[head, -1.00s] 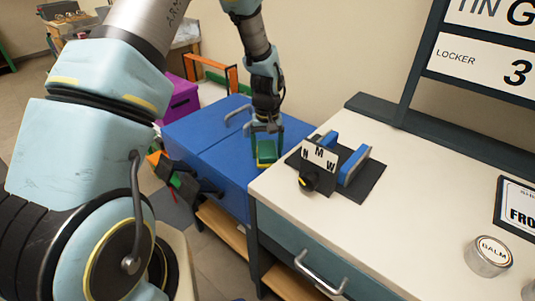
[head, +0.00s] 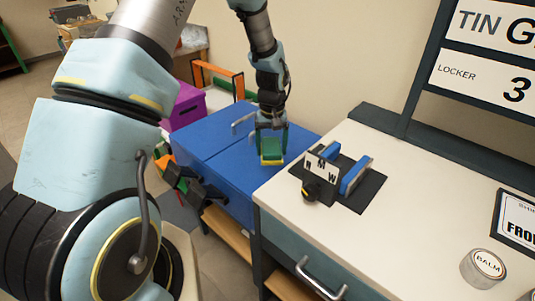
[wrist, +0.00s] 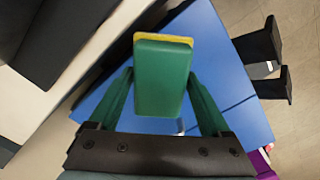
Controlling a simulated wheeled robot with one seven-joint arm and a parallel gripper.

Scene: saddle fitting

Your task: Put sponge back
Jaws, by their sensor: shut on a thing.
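The sponge (head: 271,150) is a green block with a yellow layer. My gripper (head: 271,127) is shut on it and points down over the near part of the blue chest (head: 212,147), just left of the worktop. I cannot tell whether the sponge touches the chest lid. In the wrist view the sponge (wrist: 163,80) sits between the green fingers of my gripper (wrist: 160,100), its yellow layer showing along the top edge.
The pale worktop (head: 415,190) carries a dark mat (head: 369,194) with a lettered stand (head: 321,167) and blue-padded pieces. A balm tin (head: 482,268) and a framed sign (head: 515,218) stand to the right. A purple box (head: 187,106) is behind the chest. The worktop middle is clear.

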